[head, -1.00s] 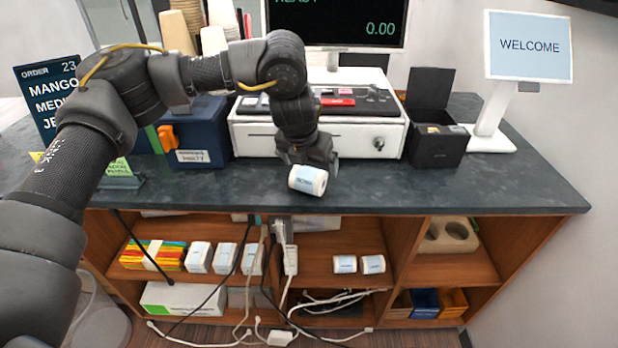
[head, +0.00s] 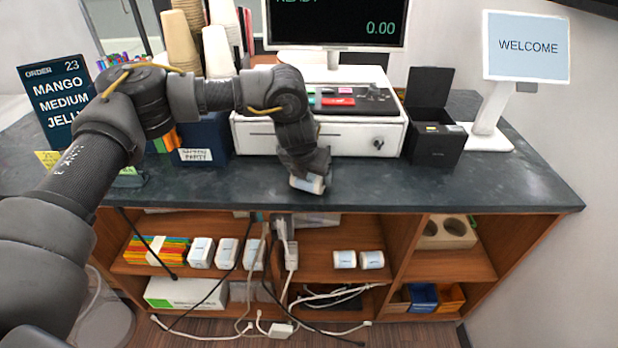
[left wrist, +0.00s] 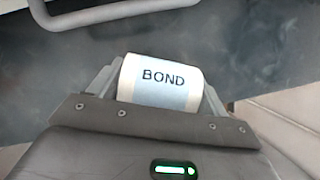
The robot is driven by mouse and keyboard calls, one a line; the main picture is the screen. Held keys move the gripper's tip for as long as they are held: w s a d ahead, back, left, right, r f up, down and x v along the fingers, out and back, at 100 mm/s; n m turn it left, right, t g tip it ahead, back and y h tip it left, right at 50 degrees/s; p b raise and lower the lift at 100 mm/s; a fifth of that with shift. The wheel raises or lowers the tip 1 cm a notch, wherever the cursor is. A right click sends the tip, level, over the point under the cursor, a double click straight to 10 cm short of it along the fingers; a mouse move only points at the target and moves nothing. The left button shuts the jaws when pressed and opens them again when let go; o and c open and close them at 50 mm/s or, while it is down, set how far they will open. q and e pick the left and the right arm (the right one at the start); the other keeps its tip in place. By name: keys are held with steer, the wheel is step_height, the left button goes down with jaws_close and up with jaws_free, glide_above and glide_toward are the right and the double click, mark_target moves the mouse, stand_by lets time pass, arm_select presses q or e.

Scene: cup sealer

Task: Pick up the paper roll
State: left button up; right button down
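The paper roll (head: 308,184) is a white roll with a pale blue label, on the dark counter near its front edge. In the head view my left gripper (head: 306,180) is down over it and hides its upper part. In the left wrist view the roll (left wrist: 162,82) shows its label "BOND" and lies between the two fingers of the left gripper (left wrist: 162,88), one at each end. The fingers are very close to the ends; I cannot tell whether they press on it. My right gripper is not in view.
A white cash drawer (head: 345,135) stands behind the roll, with a black box (head: 432,148) to its right. A blue box (head: 205,138) and cup stacks (head: 180,45) stand at the left. The counter's right front is clear.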

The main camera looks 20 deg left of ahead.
arm_select(q)
steer(key=c, duration=0.7)
steer(key=shift+c, duration=0.2)
steer(key=shift+r, duration=0.1)
